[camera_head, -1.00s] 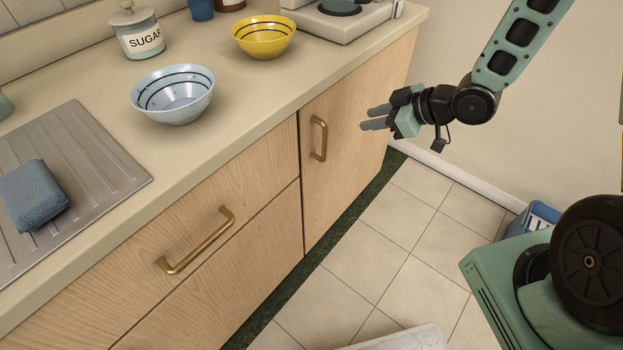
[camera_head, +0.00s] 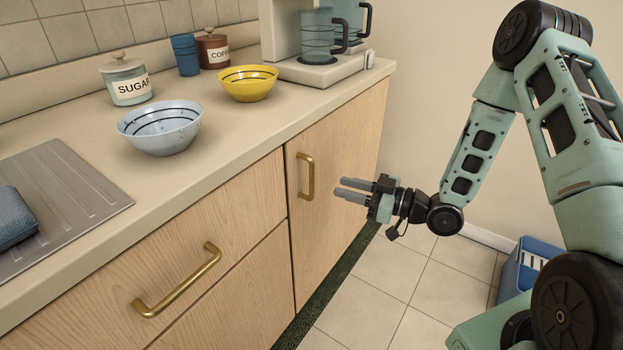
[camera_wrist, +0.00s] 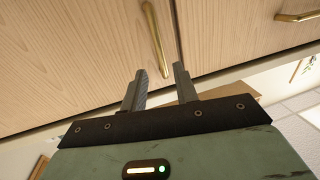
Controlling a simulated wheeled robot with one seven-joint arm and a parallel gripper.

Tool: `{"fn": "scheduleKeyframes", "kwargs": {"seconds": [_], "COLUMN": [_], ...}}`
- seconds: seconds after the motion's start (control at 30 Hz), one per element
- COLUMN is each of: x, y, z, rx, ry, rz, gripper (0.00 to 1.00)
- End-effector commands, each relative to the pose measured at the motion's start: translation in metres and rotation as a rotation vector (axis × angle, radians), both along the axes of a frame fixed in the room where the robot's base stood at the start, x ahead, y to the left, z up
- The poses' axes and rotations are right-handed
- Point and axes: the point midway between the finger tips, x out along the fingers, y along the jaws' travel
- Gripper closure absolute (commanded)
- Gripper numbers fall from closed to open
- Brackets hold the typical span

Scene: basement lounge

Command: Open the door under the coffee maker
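The coffee maker (camera_head: 312,72) stands at the far right end of the counter. Below it is a light wood cabinet door (camera_head: 345,150), which is closed. Its vertical brass handle (camera_head: 309,176) is near the door's left edge. My gripper (camera_head: 338,187) is to the right of the handle in the head view, fingers pointing left toward it, apart from it. In the wrist view, the fingers (camera_wrist: 160,70) are spread with nothing between them, and the brass handle (camera_wrist: 155,40) appears just beyond the gap between the fingertips.
A drawer front with a brass handle (camera_head: 178,283) is left of the door. Blue bowl (camera_head: 160,130), yellow bowl (camera_head: 248,84), sugar jar (camera_head: 126,80) and coffee jar (camera_head: 212,50) stand on the counter. A blue crate (camera_head: 520,268) sits on the floor by the wall. Floor tiles before the door are clear.

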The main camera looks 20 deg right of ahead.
Motion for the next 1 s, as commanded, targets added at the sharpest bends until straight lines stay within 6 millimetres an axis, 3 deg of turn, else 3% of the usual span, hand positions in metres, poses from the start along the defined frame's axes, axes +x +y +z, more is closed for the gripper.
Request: {"fn": "scheduleKeyframes", "kwargs": {"seconds": [0.2, 0.4, 0.9, 1.0], "x": [0.031, 0.052, 0.063, 0.063], "y": [0.035, 0.057, 0.068, 0.068], "z": [0.0, 0.0, 0.0, 0.0], "rx": [-0.001, -0.001, -0.001, -0.001], "ry": [-0.001, -0.001, 0.001, 0.001], "rz": [0.003, 0.002, 0.0, 0.0], "gripper": [0.7, 0.7, 0.7, 0.98]}}
